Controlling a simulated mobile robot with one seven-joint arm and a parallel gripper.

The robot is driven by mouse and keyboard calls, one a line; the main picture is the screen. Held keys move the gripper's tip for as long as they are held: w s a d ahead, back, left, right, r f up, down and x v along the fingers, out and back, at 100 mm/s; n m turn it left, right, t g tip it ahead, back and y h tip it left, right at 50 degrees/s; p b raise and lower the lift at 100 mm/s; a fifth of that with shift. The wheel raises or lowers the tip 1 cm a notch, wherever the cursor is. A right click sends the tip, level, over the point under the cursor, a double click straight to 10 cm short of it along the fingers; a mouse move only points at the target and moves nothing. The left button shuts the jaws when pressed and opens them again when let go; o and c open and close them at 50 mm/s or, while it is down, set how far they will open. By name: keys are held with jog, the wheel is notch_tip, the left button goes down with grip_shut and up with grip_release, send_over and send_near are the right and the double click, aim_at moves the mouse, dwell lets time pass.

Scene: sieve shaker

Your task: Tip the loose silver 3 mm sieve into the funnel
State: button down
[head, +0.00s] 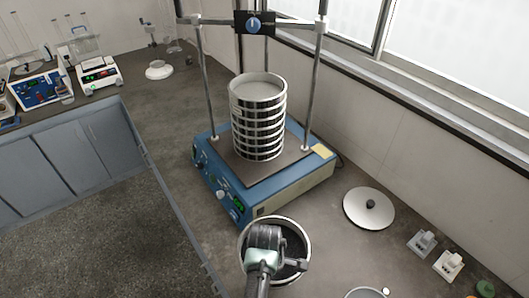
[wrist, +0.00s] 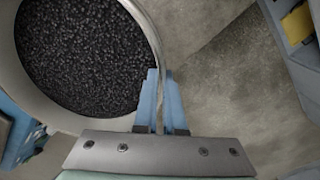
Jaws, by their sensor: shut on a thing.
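A loose silver sieve (head: 304,236) is at the lower middle of the head view, in front of the shaker. It holds dark granules, which fill much of the wrist view. There its pale wall and rim (wrist: 139,12) curve in from the top. My gripper (head: 266,236) covers part of the sieve in the head view. In the wrist view the blue fingers of my gripper (wrist: 161,74) are shut on the rim, one on each side. The sieve looks about level. I cannot tell whether it touches the bench. I cannot make out a funnel for certain.
The blue shaker (head: 262,200) carries a stack of silver sieves (head: 259,125) between two upright rods. A round lid (head: 368,208) lies to the right on the bench. A round-rimmed item (head: 366,293) is cut off at the bottom edge. Small white blocks (head: 447,264) stand at lower right.

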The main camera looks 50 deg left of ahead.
notch_tip(320, 180, up, 10)
jog(key=p, duration=0.6)
jog(key=shift+f+p, duration=0.1)
jog(key=shift+p, duration=0.3)
jog(key=w+d+f+t+b, duration=0.1)
jog(key=w+d+t+b, duration=0.3)
jog(key=d, duration=1)
jog(key=w+d+f+t+h+b, duration=0.1)
jog(key=w+d+t+b, duration=0.4)
jog(key=w+d+b, duration=0.6)
jog(key=w+d+f, duration=0.1)
jog(key=w+d, duration=0.2)
jog(key=shift+d+f, duration=0.15)
jog(key=shift+d, duration=0.25)
dwell(1.0)
jog(key=shift+s+t+b, duration=0.1)
jog(key=shift+t+b, duration=0.3)
jog(key=shift+b, duration=0.6)
jog(key=shift+t+b, duration=0.3)
jog(key=shift+b, duration=0.55)
